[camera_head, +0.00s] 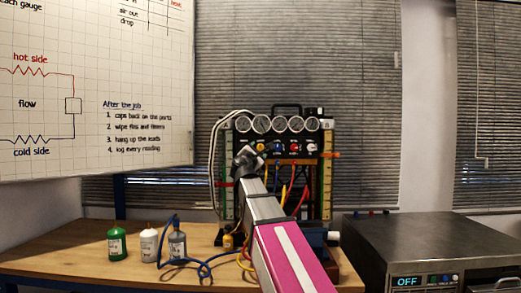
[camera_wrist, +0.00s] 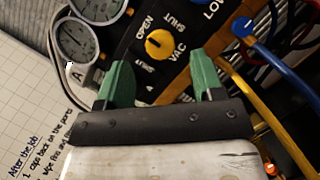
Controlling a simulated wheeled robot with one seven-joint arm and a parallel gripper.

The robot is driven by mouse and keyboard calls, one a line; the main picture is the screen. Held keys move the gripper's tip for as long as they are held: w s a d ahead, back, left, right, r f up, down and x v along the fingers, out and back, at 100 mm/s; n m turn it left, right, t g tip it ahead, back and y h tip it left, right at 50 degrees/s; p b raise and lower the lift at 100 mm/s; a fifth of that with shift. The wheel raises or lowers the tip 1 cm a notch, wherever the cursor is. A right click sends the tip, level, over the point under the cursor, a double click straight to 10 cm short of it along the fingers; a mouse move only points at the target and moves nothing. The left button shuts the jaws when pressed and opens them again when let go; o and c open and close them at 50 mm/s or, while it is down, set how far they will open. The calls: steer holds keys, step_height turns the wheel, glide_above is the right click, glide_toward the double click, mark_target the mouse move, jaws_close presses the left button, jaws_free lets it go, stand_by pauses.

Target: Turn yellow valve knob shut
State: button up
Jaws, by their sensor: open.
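The yellow valve knob (camera_wrist: 159,43) is round with a dark mark on its face. It sits on a black panel, with the words OPEN and SHUT beyond it and VAC beside it. My gripper (camera_wrist: 160,66) is open, its two green fingers pointing at the panel on either side of the knob's line. The knob shows just beyond the fingertips, and nothing is held; contact cannot be told. In the head view my gripper (camera_head: 246,158) is at the left part of the gauge rig (camera_head: 325,142), covering part of its panel.
Round gauges (camera_wrist: 76,40) line the panel's top. A blue hose fitting (camera_wrist: 247,27) and yellow and red hoses are close on the right. Green (camera_head: 117,243), white and grey bottles stand on the wooden bench (camera_head: 60,252). A metal unit (camera_head: 430,240) reading OFF is at right.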

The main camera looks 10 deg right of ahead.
mark_target(260, 148)
steer(key=x, duration=0.5)
steer(key=shift+w, duration=0.1)
steer(key=c, duration=0.9)
